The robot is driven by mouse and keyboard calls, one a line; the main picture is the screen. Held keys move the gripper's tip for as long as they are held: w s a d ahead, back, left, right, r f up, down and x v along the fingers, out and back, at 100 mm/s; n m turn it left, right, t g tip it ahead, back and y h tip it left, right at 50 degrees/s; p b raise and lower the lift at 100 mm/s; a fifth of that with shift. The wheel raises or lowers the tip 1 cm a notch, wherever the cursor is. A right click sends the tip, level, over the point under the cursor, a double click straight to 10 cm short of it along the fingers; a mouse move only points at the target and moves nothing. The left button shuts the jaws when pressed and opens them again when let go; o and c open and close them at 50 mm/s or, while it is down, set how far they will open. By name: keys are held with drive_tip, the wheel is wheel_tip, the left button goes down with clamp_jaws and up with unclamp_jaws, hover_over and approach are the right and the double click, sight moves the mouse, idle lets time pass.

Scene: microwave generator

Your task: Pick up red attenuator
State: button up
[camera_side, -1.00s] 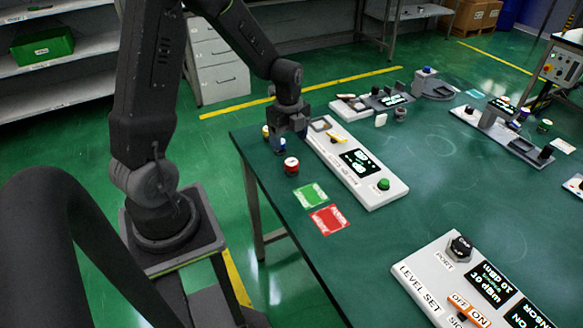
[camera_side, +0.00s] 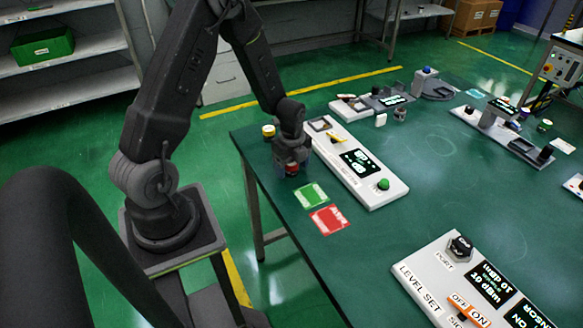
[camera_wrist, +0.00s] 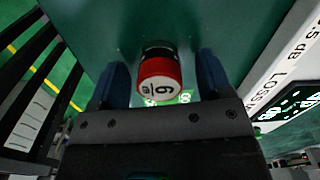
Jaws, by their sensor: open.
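The red attenuator (camera_wrist: 160,75) is a short cylinder with a red band, a dark end and a white face marked with a 6. It stands on the green table, and the side view shows part of it (camera_side: 292,169) under my gripper. My gripper (camera_wrist: 161,82) is open, with one dark blue finger on each side of the attenuator. In the side view my gripper (camera_side: 289,160) is low over the table and hides much of the attenuator. I cannot tell whether the fingers touch it.
A yellow-banded attenuator (camera_side: 268,131) stands behind my gripper near the table edge. Green (camera_side: 311,195) and red (camera_side: 329,219) cards lie in front. The table's centre is clear.

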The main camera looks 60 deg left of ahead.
drive_tip(key=shift+c, duration=0.2)
drive_tip(key=c, duration=1.1)
drive_tip(key=shift+r, duration=0.1)
